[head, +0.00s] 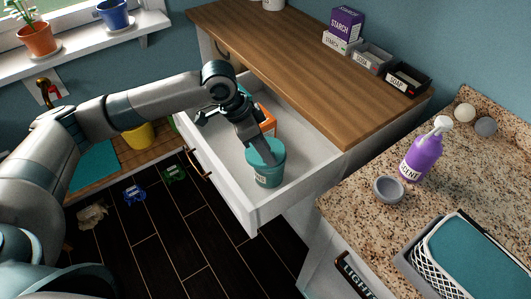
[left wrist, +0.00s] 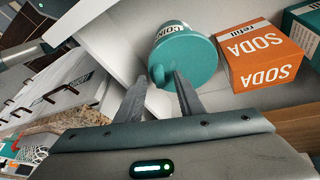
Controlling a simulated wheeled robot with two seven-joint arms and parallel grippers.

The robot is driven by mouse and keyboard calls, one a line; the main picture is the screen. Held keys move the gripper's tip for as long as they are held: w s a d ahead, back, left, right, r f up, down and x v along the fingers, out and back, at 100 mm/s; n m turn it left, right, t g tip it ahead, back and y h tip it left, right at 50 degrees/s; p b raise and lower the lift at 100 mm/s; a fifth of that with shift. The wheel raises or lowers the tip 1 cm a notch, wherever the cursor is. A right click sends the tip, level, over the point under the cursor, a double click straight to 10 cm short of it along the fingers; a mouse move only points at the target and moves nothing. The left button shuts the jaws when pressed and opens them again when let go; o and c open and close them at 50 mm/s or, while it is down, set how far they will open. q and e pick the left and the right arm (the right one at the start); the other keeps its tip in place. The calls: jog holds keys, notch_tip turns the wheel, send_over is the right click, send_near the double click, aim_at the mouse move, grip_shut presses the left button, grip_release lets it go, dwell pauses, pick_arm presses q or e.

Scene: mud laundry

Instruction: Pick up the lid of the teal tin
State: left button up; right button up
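The teal tin (head: 268,176) stands upright in the open white drawer, its lid (head: 262,150) on top. In the left wrist view the round teal lid (left wrist: 190,58) faces the camera, with part of the tin's lettered side (left wrist: 172,29) behind it. A small teal knob (left wrist: 158,76) sticks up from the lid. My left gripper (head: 268,156) is over the lid, pointing down. In the left wrist view its two fingers (left wrist: 160,80) are apart, with the knob between their tips. Whether either finger touches the knob is unclear. My right gripper is not in view.
An orange soda box (left wrist: 262,56) stands in the drawer close to the tin, with a teal box (left wrist: 303,28) beyond it. The drawer's front wall (head: 222,190) and the wooden counter (head: 300,45) bound the space. A granite counter (head: 455,160) holds a purple bottle (head: 420,158).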

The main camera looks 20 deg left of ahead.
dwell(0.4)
pick_arm(q)
grip_shut()
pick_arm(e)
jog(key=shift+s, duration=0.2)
pick_arm(q)
jog(key=shift+r, duration=0.15)
jog(key=r+p, duration=0.1)
jog(key=p, duration=0.1)
jog(key=shift+r+p, duration=0.4)
notch_tip(320, 180, up, 3)
jog(key=p, duration=0.3)
jog(key=shift+f, duration=0.15)
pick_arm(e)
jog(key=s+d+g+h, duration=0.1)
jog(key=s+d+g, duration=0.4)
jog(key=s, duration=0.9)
pick_arm(q)
jog(key=s+d+r+p, duration=0.6)
jog(key=s+p, duration=0.3)
jog(key=p, duration=0.3)
jog(key=shift+s+d+p, duration=0.3)
jog(key=shift+d, duration=0.05)
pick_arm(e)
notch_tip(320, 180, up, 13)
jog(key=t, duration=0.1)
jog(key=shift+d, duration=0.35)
